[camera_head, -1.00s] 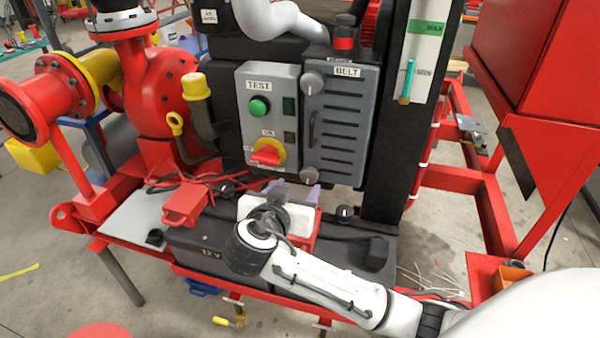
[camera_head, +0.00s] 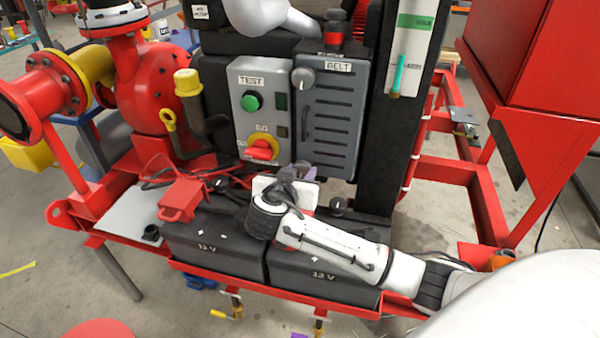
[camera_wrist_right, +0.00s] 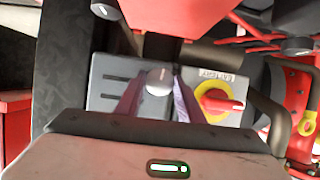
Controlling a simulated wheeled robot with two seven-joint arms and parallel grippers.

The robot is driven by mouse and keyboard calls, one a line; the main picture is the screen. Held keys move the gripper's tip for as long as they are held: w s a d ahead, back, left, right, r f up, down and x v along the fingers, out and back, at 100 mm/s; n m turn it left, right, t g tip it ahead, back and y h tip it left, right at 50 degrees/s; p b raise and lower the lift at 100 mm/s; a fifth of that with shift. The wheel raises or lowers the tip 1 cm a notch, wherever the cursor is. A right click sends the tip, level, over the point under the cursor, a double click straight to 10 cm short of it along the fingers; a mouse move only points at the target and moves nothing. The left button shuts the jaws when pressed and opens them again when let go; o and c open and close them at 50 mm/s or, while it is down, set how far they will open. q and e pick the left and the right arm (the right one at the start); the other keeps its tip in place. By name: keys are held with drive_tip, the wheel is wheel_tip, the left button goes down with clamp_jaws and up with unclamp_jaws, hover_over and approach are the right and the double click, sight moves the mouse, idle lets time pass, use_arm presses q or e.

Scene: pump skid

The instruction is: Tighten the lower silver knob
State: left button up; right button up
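The lower silver knob (camera_wrist_right: 158,81) is at the bottom of the grey BELT panel (camera_head: 327,120). In the right wrist view it sits between the two purple fingers of my right gripper (camera_wrist_right: 158,84), with a narrow gap seen on each side. In the head view the right gripper (camera_head: 299,170) is at the panel's lower left corner and hides this knob. The fingers look open around it; I cannot tell their depth along the knob. A second silver knob (camera_head: 303,77) is at the panel's upper left. My left gripper is not in view.
The TEST panel (camera_head: 251,90), with a green button (camera_head: 251,102) and a red rotary switch (camera_head: 262,150), stands close on the left. Black batteries (camera_head: 215,245) sit below my right arm. A black post (camera_head: 396,150) rises to the right.

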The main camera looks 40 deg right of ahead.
drive_tip(key=c, duration=0.4)
drive_tip(key=shift+n+g, duration=0.3)
drive_tip(key=shift+n, duration=0.3)
drive_tip(key=o, duration=1)
drive_tip(key=shift+o, duration=0.2)
drive_tip(key=b+v, duration=0.1)
drive_tip(key=v, duration=0.9)
drive_tip(key=shift+a+f, duration=0.1)
drive_tip(key=shift+a, duration=0.15)
